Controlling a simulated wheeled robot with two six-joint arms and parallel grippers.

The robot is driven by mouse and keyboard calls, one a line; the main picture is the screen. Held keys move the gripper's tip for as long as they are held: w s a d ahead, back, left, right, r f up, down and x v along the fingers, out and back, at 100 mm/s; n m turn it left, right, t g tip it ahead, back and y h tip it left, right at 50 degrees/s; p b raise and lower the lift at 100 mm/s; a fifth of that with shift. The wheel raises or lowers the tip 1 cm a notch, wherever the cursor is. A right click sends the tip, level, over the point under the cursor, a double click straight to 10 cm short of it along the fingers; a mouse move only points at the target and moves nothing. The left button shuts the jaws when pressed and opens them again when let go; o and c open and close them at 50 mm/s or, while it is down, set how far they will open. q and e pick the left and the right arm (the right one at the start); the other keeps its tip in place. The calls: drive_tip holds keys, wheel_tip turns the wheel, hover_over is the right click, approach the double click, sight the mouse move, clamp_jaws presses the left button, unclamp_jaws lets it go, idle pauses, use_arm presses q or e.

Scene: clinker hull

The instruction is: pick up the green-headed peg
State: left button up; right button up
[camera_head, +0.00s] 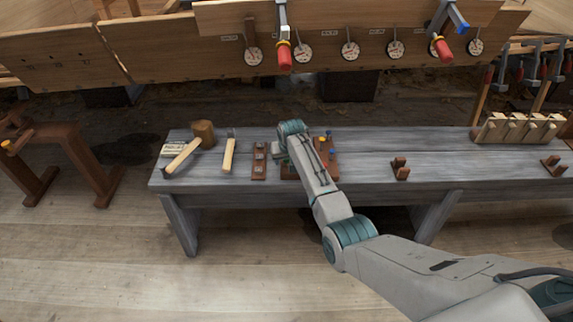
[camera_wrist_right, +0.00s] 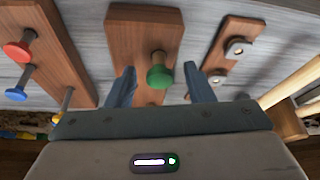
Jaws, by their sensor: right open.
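The green-headed peg (camera_wrist_right: 160,76) stands in a brown wooden board (camera_wrist_right: 145,28) in the right wrist view. Its round green head faces the camera, with a short brass-coloured shank behind it. My right gripper (camera_wrist_right: 161,88) is open, with one blue-grey finger on each side of the peg and a gap to each. In the head view my right gripper (camera_head: 291,132) is over the workbench, and my arm hides the green-headed peg there. My left gripper is not in view.
Another board (camera_wrist_right: 50,50) holds red, blue and yellow pegs close on the left. A board with metal pieces (camera_wrist_right: 232,48) is on the right. On the grey bench (camera_head: 370,145) lie a mallet (camera_head: 203,133) and a hammer (camera_head: 229,155). A wooden block (camera_head: 400,168) stands further right.

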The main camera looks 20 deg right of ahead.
drive_tip(key=c, duration=1)
drive_tip(key=shift+c, duration=0.2)
drive_tip(key=shift+r, duration=0.15)
